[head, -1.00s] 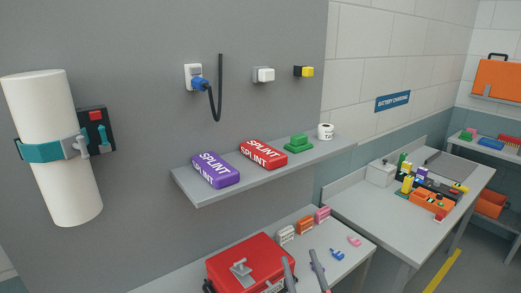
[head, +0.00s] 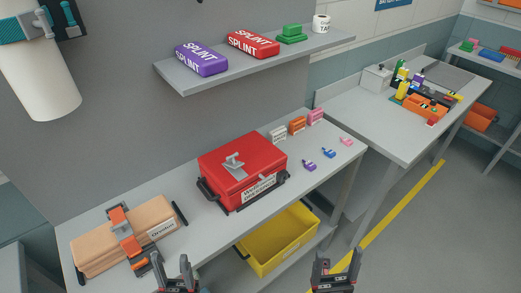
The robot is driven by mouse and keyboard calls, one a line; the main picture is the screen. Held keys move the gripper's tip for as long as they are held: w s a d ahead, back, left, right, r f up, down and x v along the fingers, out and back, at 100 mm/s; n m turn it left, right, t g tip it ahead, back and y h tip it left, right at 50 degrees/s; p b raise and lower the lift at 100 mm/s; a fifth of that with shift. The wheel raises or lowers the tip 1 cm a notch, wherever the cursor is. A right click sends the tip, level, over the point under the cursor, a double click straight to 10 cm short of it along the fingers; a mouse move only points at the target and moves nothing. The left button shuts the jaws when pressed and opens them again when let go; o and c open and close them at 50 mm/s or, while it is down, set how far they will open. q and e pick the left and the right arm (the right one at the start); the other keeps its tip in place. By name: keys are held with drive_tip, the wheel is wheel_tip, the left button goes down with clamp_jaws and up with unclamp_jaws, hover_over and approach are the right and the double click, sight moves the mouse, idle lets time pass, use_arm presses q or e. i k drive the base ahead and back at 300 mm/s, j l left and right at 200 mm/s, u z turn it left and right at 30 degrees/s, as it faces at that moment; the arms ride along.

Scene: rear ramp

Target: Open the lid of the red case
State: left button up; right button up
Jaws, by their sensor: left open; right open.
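The red case (head: 215,178) stands on the grey bench with its lid (head: 262,152) shut. A grey metal handle or latch (head: 233,168) lies on top of the lid, and a white label (head: 259,187) is on the front. Black brackets sit at its lower sides. My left gripper (head: 176,272) is open and empty at the bottom edge, in front of the bench and left of the case. My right gripper (head: 336,268) is open and empty at the bottom edge, right of the case. Both are apart from the case.
A wooden-coloured box (head: 92,250) with an orange strap lies left on the bench (head: 200,228). Small coloured clips (head: 328,152) and upright packs (head: 297,125) lie to the right. A yellow bin (head: 262,262) is below. A shelf (head: 183,86) with splint packs hangs above.

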sight(260, 156)
drive_tip(key=k+l+u, duration=0.3)
drive_tip(key=l, duration=0.25)
drive_tip(key=k+l+u, duration=0.3)
drive_tip(key=l, duration=0.25)
drive_tip(key=k, duration=0.05)
